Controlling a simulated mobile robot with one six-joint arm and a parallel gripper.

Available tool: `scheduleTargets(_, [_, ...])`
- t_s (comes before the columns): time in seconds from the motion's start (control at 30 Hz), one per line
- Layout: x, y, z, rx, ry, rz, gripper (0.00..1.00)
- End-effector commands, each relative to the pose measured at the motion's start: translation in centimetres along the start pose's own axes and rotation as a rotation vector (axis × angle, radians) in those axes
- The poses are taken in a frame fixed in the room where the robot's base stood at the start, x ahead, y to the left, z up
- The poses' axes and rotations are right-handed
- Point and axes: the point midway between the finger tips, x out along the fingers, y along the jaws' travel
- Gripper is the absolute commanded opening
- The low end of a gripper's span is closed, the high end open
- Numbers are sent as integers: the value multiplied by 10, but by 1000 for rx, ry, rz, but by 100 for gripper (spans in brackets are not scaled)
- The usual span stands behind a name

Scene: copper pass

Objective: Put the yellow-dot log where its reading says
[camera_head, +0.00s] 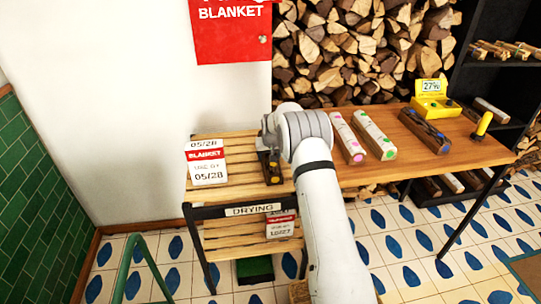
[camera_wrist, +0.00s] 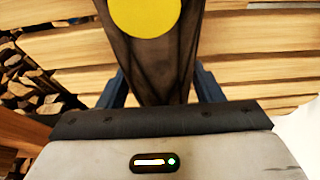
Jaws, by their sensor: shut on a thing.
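The yellow-dot log (camera_wrist: 150,65) is dark brown, with its yellow dot large at the top of the wrist view. In the head view only its end (camera_head: 272,172) shows, the rest hidden by my arm. My gripper (camera_wrist: 155,95) is shut on it, a finger on each side. The log is over the top slats of the drying rack (camera_head: 235,180), whose front label reads "DRYING"; I cannot tell whether it touches them. A yellow meter (camera_head: 434,107) on the wooden table (camera_head: 330,183) shows 27%.
A "05/28 BLANKET" card (camera_head: 207,162) stands on the rack's left side. On the table are a pink-dot log (camera_head: 345,135), a green-dot log (camera_head: 374,134), a dark log (camera_head: 424,130) and a yellow-handled tool (camera_head: 482,125). Black shelves (camera_head: 495,62) stand right.

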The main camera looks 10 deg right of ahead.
Motion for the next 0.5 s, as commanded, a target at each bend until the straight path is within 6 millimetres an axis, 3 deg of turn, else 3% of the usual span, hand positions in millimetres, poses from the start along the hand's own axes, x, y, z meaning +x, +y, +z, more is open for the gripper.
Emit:
scheduleTargets(0.13, [-1,0,-2,0,4,0,4])
scheduleTargets(0.17, [0,0,0,0,0,0,61])
scheduleTargets(0.4, [0,-1,0,-1,0,0,81])
scheduleTargets(0.5, [0,-1,0,-1,0,0,82])
